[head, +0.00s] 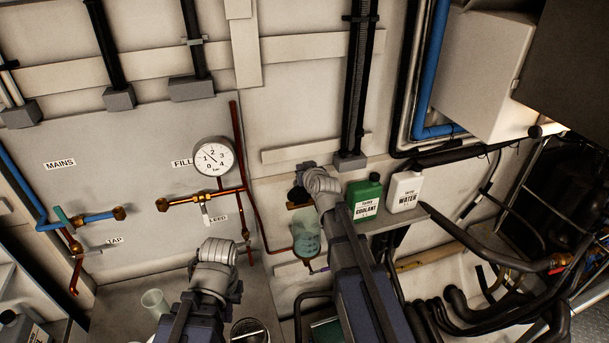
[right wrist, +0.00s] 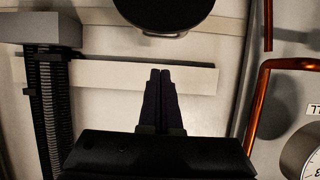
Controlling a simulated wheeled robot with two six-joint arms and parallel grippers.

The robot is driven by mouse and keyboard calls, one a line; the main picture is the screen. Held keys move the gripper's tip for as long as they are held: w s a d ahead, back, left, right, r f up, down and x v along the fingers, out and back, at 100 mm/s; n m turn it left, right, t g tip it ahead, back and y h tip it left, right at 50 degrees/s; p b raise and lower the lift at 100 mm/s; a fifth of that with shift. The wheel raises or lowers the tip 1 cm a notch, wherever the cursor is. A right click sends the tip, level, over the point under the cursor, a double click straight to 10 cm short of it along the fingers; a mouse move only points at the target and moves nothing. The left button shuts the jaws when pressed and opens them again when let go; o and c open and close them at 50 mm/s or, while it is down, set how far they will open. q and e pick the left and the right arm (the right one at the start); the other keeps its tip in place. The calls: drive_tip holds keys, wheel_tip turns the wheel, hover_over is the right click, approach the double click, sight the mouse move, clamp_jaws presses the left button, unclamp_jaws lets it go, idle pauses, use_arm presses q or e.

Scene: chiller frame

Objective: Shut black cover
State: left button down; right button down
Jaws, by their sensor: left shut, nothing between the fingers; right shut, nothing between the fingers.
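The black cover (head: 296,194) is a dark round piece above the pale green clear vessel (head: 307,240), beside my right wrist, which partly hides it. In the right wrist view the cover (right wrist: 165,12) is a black disc at the top edge, cut off by the frame. My right gripper (right wrist: 160,72) is shut and empty, its fingertips a little below the disc in that picture, with a visible gap. In the head view its fingers are hidden behind the wrist. My left gripper (head: 218,255) is low at centre left, away from the cover, shut and empty; its fingertips are not clear.
A green coolant jug (head: 365,198) and a white water jug (head: 404,191) stand on a shelf right of my right arm. A pressure gauge (head: 213,157) and copper pipes (head: 240,165) are on the wall to the left. Black hoses (head: 480,235) fill the right side.

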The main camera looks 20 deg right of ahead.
sight(301, 196)
drive_tip(key=x, duration=0.2)
drive_tip(key=b+x, duration=0.1)
drive_tip(key=x, duration=0.1)
drive_tip(key=b+x, duration=0.1)
drive_tip(key=shift+w+f, duration=0.3)
drive_tip(key=shift+f, duration=0.1)
drive_tip(key=s, duration=0.1)
drive_tip(key=s+f+b, duration=0.1)
drive_tip(key=s, duration=0.1)
drive_tip(key=shift+s, duration=0.6)
drive_tip(key=shift+w+f, duration=0.1)
